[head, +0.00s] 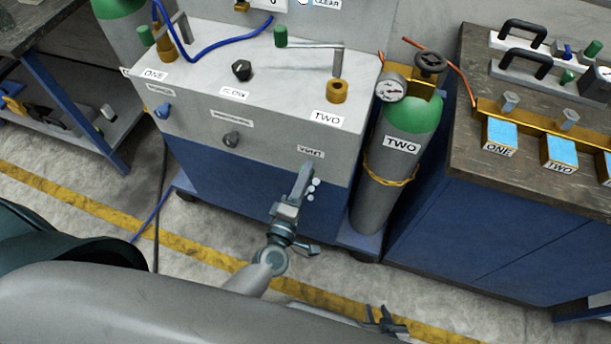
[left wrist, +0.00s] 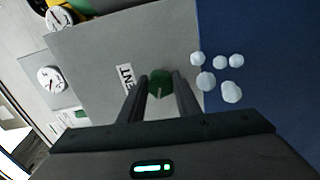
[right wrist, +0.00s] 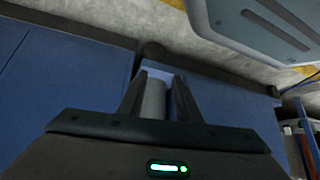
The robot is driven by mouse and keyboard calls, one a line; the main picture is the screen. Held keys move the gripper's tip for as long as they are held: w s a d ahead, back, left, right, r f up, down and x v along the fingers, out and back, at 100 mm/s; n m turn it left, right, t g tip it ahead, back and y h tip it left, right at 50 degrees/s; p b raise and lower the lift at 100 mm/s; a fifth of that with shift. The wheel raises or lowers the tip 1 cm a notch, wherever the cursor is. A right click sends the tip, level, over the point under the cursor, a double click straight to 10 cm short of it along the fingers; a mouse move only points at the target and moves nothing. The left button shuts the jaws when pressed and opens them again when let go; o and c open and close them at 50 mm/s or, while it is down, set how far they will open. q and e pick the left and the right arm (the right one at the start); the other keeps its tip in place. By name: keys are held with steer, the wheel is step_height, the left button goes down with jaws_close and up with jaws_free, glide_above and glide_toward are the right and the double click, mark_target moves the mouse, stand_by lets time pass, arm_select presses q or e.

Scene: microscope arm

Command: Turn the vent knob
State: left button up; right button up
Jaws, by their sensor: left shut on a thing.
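The vent knob is a green round knob (left wrist: 160,83) on the grey front panel, beside the partly covered VENT label (left wrist: 126,79). My left gripper (left wrist: 160,88) is shut on it, one finger on each side. In the head view my left gripper (head: 306,168) reaches the panel just below the VENT label (head: 311,152) and hides the knob. Several small white balls (head: 313,188) show just beside the fingers; they also show in the left wrist view (left wrist: 219,62). My right gripper (head: 383,322) is low near the floor, open and empty.
A green-topped cylinder marked TWO (head: 401,146) with a gauge stands right of the cabinet (head: 250,195). Other knobs, blue (head: 163,110), grey (head: 232,139) and black (head: 242,70), are on the cabinet. A workbench (head: 480,130) stands at right. Floor in front is clear.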

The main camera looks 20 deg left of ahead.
arm_select(q)
steer(key=shift+f+n, duration=0.1)
steer(key=shift+n, duration=0.9)
steer(key=shift+n+b, duration=0.35)
steer(key=shift+n, duration=0.15)
arm_select(e)
steer(key=shift+s+d+f+g+h, duration=0.2)
steer(key=shift+s+d+f, duration=0.1)
steer(key=shift+d, duration=0.2)
steer(key=shift+s+d+f+g+h, duration=0.1)
steer(key=shift+s+d+f+g, duration=0.15)
steer(key=shift+d, duration=0.25)
steer(key=shift+w+a, duration=0.1)
steer(key=shift+a, duration=0.05)
arm_select(q)
steer(key=o, duration=1.1)
steer(key=shift+c, duration=0.2)
steer(key=shift+s, duration=0.15)
steer(key=s+b, duration=0.3)
steer(key=s, duration=1.4)
steer(key=shift+a+b, duration=0.3)
steer(key=shift+b, duration=0.1)
arm_select(e)
steer(key=s+d+f+g, duration=0.2)
steer(key=s+d, duration=0.1)
steer(key=shift+d+f+g+h, duration=0.25)
steer(key=shift+f+h, duration=0.15)
